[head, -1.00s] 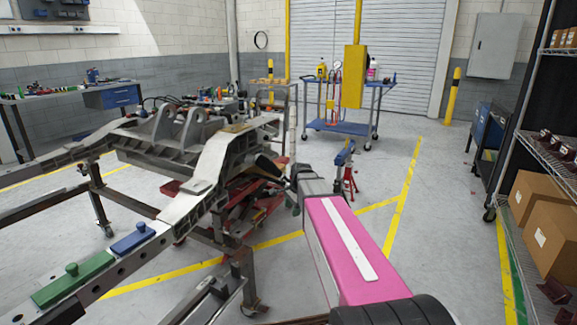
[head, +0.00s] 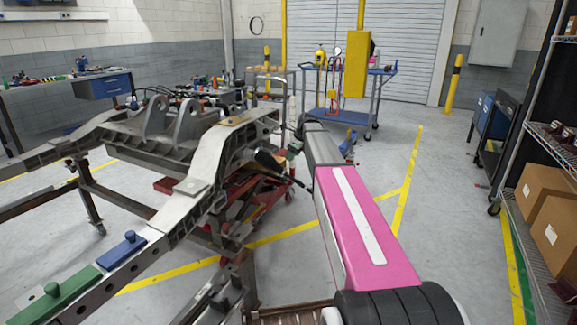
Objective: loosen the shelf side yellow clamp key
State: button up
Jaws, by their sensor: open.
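A dull yellow flat piece (head: 238,121) lies on top of the grey chassis frame (head: 205,165), on its right rail. I cannot make out a key on it, nor tell if it is the shelf side yellow clamp. My pink arm reaches forward to the right of the frame. At its far end my gripper (head: 270,161) shows as a small dark shape beside the rail, below and right of the yellow piece and apart from it in the picture. The gripper is open; its fingertips are hard to make out and I see nothing held.
A blue block with a knob (head: 129,243) and a green one (head: 55,290) sit on the near left rail. A red lift (head: 262,205) stands under the frame. A shelf with cardboard boxes (head: 548,215) is at right. Floor between arm and shelf is clear.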

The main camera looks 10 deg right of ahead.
aim_at(288, 166)
jog(key=x, duration=0.6)
jog(key=shift+f, duration=0.25)
jog(key=c, duration=0.9)
